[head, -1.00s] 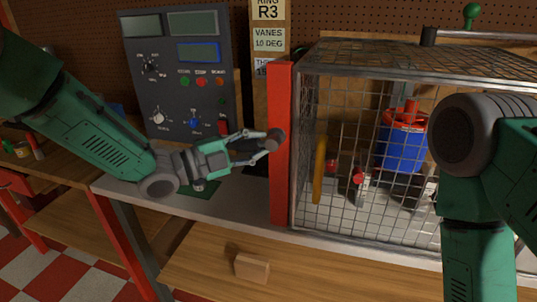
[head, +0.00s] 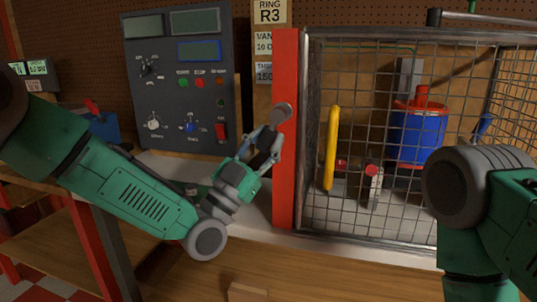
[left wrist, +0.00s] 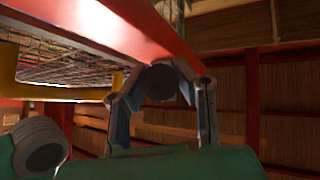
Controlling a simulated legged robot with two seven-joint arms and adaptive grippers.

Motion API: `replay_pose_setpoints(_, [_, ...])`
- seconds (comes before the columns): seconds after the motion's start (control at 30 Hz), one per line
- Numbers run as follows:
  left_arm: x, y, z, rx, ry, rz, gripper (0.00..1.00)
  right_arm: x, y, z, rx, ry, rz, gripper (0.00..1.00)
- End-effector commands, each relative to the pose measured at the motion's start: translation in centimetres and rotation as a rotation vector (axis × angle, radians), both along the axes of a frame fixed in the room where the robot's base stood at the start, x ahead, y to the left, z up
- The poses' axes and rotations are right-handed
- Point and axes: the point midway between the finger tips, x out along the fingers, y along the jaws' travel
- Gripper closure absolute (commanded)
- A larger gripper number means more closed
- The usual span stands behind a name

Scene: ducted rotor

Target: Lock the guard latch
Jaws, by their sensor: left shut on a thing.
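The mesh guard (head: 345,235) stands closed over a blue and red ducted rotor (head: 416,135), with a red post (head: 286,190) along its left edge. A dark grey round latch knob (head: 281,113) is at the post, and it also shows in the left wrist view (left wrist: 160,82) just under the red post. My left gripper (head: 267,138) is shut on the latch, its two fingers on either side of it. A yellow handle (head: 332,150) stands on the guard's front. My right gripper is out of view; only its arm shows at the right.
A dark control panel (head: 180,85) with screens, knobs and a red switch stands left of the guard. A wooden block (head: 247,292) lies on the lower wooden surface in front. The pale bench top (head: 255,215) between panel and post is mostly clear.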

Motion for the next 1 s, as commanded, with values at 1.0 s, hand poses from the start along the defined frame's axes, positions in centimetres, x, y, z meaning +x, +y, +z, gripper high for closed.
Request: replay_pose_setpoints(1.0, [-0.8,-3.0,-1.4,-0.351,0.136,-0.006,1.0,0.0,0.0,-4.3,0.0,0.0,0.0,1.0])
